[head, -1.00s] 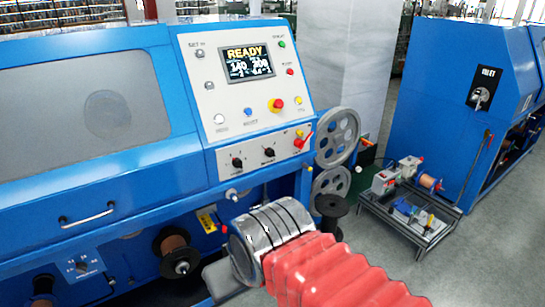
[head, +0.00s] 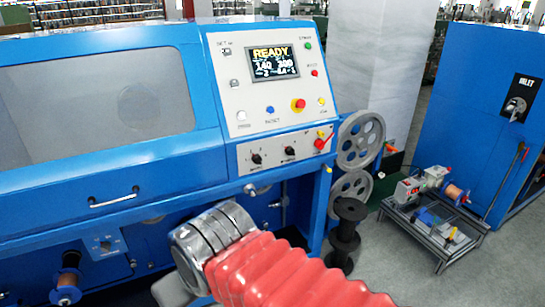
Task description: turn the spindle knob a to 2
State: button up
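Two small black rotary knobs sit on the lower strip of the blue machine's sloped control panel in the head view: a left knob (head: 257,158) and a right knob (head: 290,151). Another small knob (head: 105,246) is on a plate low on the machine's front at left. The labels are too small to read, so I cannot tell which is spindle knob a or its setting. My arm's silver wrist is below the panel, apart from these knobs. A grey part of my gripper (head: 174,291) shows at its lower left; the fingers cannot be made out.
The display (head: 273,63) reads READY. A red-handled switch (head: 322,143) is right of the panel knobs. A door handle (head: 114,198) and a copper spool (head: 68,286) jut from the front. Grey pulleys (head: 361,140) and a low trolley (head: 432,223) stand at right.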

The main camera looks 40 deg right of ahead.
aim_at(288, 151)
jog(key=u, duration=1.45)
jog(key=k, duration=1.2)
jog(key=z, duration=1.6)
